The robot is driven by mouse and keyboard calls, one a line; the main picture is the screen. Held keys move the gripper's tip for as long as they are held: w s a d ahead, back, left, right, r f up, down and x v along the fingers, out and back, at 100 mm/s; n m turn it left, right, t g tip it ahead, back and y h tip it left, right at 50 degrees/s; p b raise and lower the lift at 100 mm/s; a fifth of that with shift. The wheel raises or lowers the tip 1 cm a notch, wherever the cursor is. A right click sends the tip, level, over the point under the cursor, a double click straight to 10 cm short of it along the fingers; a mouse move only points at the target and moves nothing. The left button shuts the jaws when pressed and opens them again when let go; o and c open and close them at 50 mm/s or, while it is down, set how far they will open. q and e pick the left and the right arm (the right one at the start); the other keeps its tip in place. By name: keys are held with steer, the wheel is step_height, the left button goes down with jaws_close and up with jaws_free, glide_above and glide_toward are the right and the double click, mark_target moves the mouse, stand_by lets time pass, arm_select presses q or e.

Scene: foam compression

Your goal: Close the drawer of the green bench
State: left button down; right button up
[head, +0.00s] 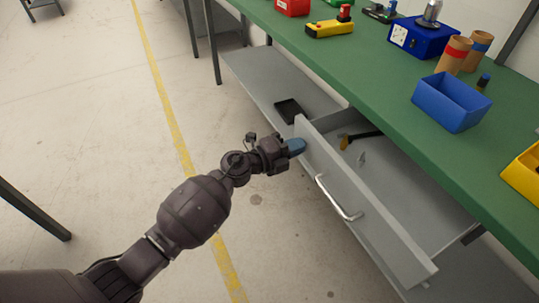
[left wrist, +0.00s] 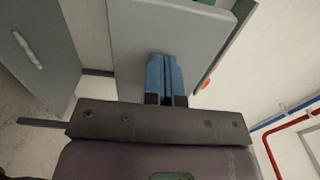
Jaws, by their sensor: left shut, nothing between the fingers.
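The green bench (head: 375,78) runs along the right of the head view. Its grey drawer (head: 365,215) is pulled out, with a silver handle (head: 338,198) on the front. A dark tool with a yellow part (head: 346,142) lies inside. My left gripper (head: 297,147) has its blue fingers shut and empty, by the left end of the drawer front; I cannot tell whether they touch it. In the left wrist view the shut fingers (left wrist: 167,72) lie before a grey surface, and a grey panel with a handle (left wrist: 27,48) shows at the left. My right gripper is out of view.
A blue bin (head: 450,103), a blue box (head: 423,38) and a yellow-black case (head: 330,29) stand on the bench top. The floor left of the drawer is clear, with a yellow line (head: 165,100).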

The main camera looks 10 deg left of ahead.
mark_target(345, 134)
arm_select(q)
steer(key=x, duration=0.5)
steer(key=b+x, duration=0.1)
steer(key=x, duration=0.4)
steer(key=b+x, duration=0.1)
steer(key=x, duration=0.4)
steer(key=shift+s+f, duration=0.15)
steer(key=shift+f, duration=0.15)
steer(key=shift+w+d+r, duration=0.1)
steer(key=shift+w+d, duration=0.25)
steer(key=shift+d, duration=0.15)
steer(key=shift+r+b, duration=0.25)
steer(key=shift+b, duration=0.05)
